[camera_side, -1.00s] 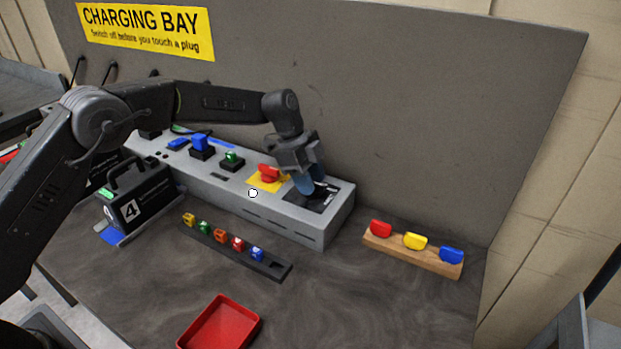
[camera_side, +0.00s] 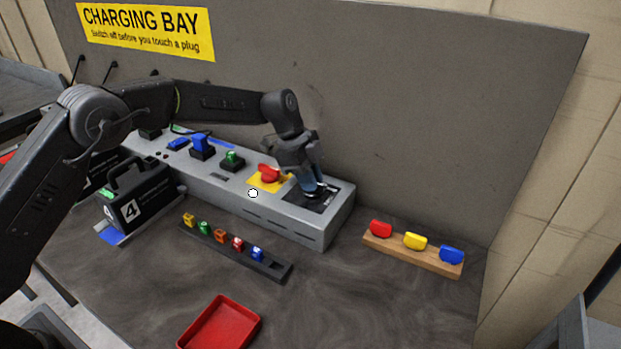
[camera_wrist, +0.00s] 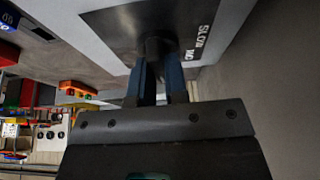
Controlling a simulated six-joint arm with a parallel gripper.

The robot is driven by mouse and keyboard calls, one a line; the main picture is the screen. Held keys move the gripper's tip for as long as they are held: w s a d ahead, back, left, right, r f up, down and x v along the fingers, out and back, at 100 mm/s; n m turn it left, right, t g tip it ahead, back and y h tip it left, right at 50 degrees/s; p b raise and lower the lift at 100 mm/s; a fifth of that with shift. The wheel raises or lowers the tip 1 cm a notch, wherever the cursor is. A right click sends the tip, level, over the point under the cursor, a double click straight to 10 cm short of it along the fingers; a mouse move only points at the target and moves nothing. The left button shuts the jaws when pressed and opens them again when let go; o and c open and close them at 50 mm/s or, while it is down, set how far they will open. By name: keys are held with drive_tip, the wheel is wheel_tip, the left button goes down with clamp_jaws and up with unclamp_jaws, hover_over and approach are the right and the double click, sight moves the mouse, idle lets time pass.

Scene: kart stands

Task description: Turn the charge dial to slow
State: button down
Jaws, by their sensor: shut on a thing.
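The charge dial (camera_wrist: 155,44) is a dark knob on a black plate (camera_wrist: 110,25) at the right end of the grey charging console (camera_side: 290,222). In the wrist view the plate carries white lettering that reads "SLOW" along one edge, with more lettering beside it partly cut off. My gripper (camera_side: 318,190) points down at the dial, and its blue fingers (camera_wrist: 160,80) are shut on the knob from both sides. The fingers hide most of the knob, so I cannot tell which mark it points to.
Left of the dial a red switch (camera_side: 268,173) stands on a yellow plate, close to my gripper. A wooden rack (camera_side: 411,255) with red, yellow and blue pieces is to the right. A red tray (camera_side: 221,325) lies in front. A grey wall stands behind the console.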

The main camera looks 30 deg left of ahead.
drive_tip(key=n, duration=0.2)
drive_tip(key=n+t, duration=0.1)
drive_tip(key=n, duration=0.1)
drive_tip(key=shift+s+d+f+t, duration=0.1)
drive_tip(key=shift+s+t, duration=0.05)
drive_tip(key=shift+t, duration=0.15)
drive_tip(key=n, duration=0.2)
drive_tip(key=n+t+y, duration=0.1)
drive_tip(key=n, duration=0.1)
drive_tip(key=shift+n+t, duration=0.3)
drive_tip(key=shift+n, duration=0.1)
drive_tip(key=n+y, duration=0.1)
drive_tip(key=n, duration=0.3)
drive_tip(key=shift+d+n+t+y, duration=0.1)
drive_tip(key=shift+n+t+y, duration=0.2)
drive_tip(key=shift+t+y, duration=0.1)
drive_tip(key=shift+n+y, duration=0.8)
drive_tip(key=shift+n, duration=1.2)
drive_tip(key=c, duration=1.2)
unclamp_jaws()
drive_tip(key=shift+o, duration=0.3)
